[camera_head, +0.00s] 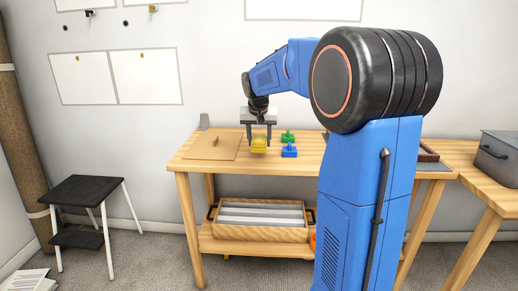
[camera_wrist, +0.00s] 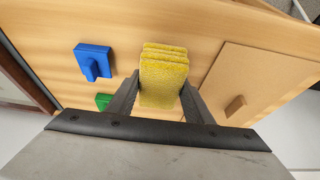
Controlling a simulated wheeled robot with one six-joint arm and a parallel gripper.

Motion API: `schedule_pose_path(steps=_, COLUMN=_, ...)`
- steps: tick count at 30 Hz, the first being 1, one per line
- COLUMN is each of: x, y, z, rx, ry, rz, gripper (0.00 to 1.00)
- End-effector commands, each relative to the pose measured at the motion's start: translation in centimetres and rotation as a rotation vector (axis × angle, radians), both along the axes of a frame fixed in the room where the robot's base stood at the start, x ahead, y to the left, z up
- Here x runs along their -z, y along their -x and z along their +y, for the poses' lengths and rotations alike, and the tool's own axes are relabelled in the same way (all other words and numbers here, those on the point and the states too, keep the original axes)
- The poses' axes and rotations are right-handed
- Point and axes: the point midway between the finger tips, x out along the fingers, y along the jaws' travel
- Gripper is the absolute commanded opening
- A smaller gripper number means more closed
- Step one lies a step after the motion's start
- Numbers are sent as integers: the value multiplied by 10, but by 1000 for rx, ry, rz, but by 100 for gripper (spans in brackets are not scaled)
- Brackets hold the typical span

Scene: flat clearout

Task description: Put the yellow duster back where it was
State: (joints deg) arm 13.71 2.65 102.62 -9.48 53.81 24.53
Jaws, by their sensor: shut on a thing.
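The yellow duster (camera_head: 258,144) is a folded, fuzzy yellow block. In the wrist view the duster (camera_wrist: 163,75) sits between the two fingers of my gripper (camera_wrist: 160,100), which is shut on it. In the head view my gripper (camera_head: 259,138) points down over the wooden table (camera_head: 225,165), with the duster at its fingertips. I cannot tell whether the duster touches the tabletop.
A blue block with a handle (camera_head: 289,151) and a green one (camera_head: 288,137) stand just right of the duster. A flat brown board (camera_head: 212,146) with a small wooden handle lies to its left. A wooden crate (camera_head: 262,233) is on the lower shelf.

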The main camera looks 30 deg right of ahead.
Motion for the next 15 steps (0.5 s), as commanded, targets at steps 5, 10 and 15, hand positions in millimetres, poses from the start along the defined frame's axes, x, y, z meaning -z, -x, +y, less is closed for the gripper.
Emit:
schedule_pose_path(steps=5, x=23, y=0, z=0, rx=0, ry=-1, rz=3, gripper=26)
schedule_pose_path(steps=10, x=34, y=0, z=0, rx=1, ry=-1, rz=1, gripper=26)
schedule_pose_path(steps=15, x=33, y=0, z=0, rx=0, ry=-1, rz=1, gripper=26)
